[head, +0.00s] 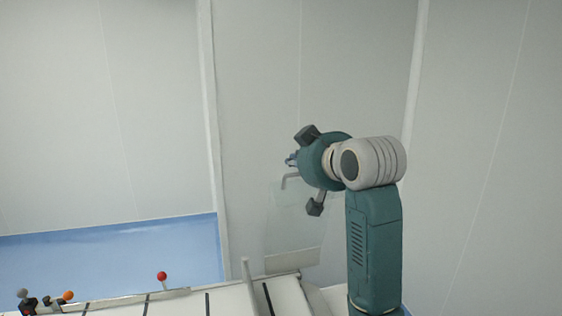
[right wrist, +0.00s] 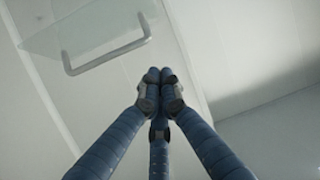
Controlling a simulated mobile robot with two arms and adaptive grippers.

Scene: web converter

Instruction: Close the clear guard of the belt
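The clear guard (head: 296,225) is a see-through panel standing raised above the right end of the belt (head: 232,302) in the head view. Its grey bar handle (head: 289,178) is at its upper edge. In the right wrist view the clear guard (right wrist: 85,28) is at the upper left, with its handle (right wrist: 108,60) left of the fingertips. My right gripper (head: 291,159) is close to the handle in the head view; its fingers are partly hidden by the wrist. In the right wrist view the fingertips (right wrist: 161,84) are together, empty and apart from the handle. My left gripper is out of view.
A lever with a red knob (head: 161,276) stands at the belt's far edge. An orange knob (head: 68,295) and dark fittings (head: 28,302) are at the lower left. Pale wall panels (head: 290,60) stand behind. Open space shows left of the guard above the belt.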

